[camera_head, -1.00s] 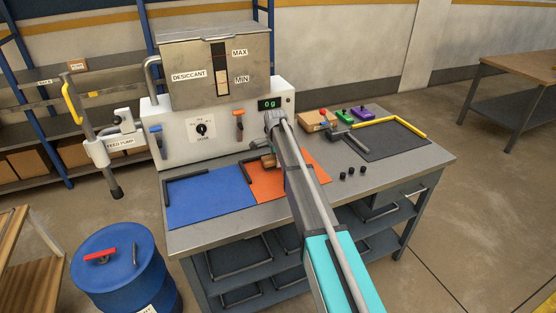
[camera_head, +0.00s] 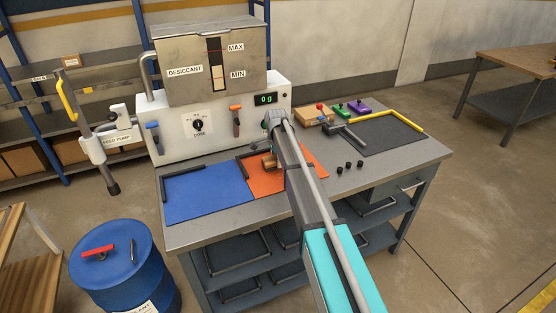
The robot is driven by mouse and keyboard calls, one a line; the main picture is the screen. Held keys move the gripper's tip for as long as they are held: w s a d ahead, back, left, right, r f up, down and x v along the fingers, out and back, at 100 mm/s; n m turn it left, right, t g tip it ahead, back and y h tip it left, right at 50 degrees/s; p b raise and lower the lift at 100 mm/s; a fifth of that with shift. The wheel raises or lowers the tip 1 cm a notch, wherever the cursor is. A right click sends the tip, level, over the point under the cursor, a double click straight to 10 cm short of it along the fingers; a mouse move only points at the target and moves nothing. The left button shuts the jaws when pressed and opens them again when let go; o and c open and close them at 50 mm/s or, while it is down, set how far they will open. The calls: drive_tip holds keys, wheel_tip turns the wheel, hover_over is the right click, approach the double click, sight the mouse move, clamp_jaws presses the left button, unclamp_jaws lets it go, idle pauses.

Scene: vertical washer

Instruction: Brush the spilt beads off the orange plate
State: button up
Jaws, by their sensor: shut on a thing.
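The orange plate (camera_head: 262,183) lies flat on the grey workbench, right of a blue plate (camera_head: 205,195). My arm crosses the orange plate's right part and hides much of it. My gripper (camera_head: 279,160) is mostly hidden behind the arm, low over the plate's back half. A small brown piece (camera_head: 268,161), seemingly part of a brush held in it, shows just left of the arm. Its bristles cannot be made out, nor whether it touches the plate. I cannot make out any beads on the visible orange surface.
A white machine (camera_head: 200,125) with a steel desiccant hopper (camera_head: 210,70) and a "0 g" display stands behind the plates. Several small black pieces (camera_head: 348,165) lie right of the arm. A dark mat (camera_head: 385,140) with a yellow angle bar lies farther right. A blue drum (camera_head: 112,265) stands front left.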

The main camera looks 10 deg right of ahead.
sight(281, 172)
drive_tip(key=shift+s, duration=0.1)
drive_tip(key=shift+s+d+f, duration=0.1)
drive_tip(key=shift+s+d, duration=0.2)
drive_tip(key=shift+s, duration=0.65)
drive_tip(key=shift+s+d, duration=0.3)
drive_tip(key=shift+s, duration=0.65)
drive_tip(key=shift+s+d, duration=0.3)
drive_tip(key=shift+s, duration=0.65)
drive_tip(key=shift+s+d, duration=0.3)
drive_tip(key=shift+s, duration=0.6)
drive_tip(key=shift+r, duration=0.2)
wheel_tip(281, 172, up, 6)
drive_tip(key=p, duration=0.6)
drive_tip(key=shift+f, duration=0.1)
